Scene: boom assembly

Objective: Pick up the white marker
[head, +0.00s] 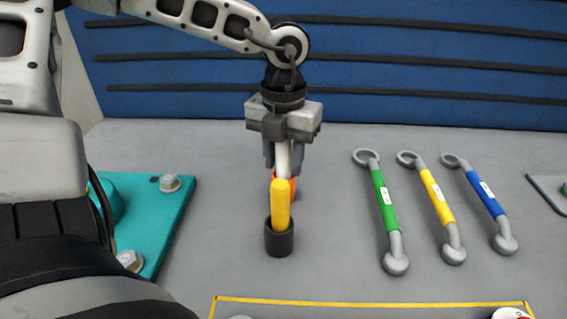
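The white marker (284,159) stands upright behind the yellow marker (281,205), and its lower part is hidden by it. An orange holder (294,183) shows behind the yellow marker, around the foot of the white one. The yellow marker stands in a black holder (279,242). My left gripper (284,156) points down from above, with one finger on each side of the white marker. The fingers look very close to it, but I cannot tell whether they press on it. My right gripper is not in view.
Green (383,201), yellow (437,198) and blue (484,193) handled wrenches lie to the right. A teal block with bolts (168,215) is at the left. A yellow outline (370,302) marks the front of the grey table. A blue slatted panel (430,85) stands behind.

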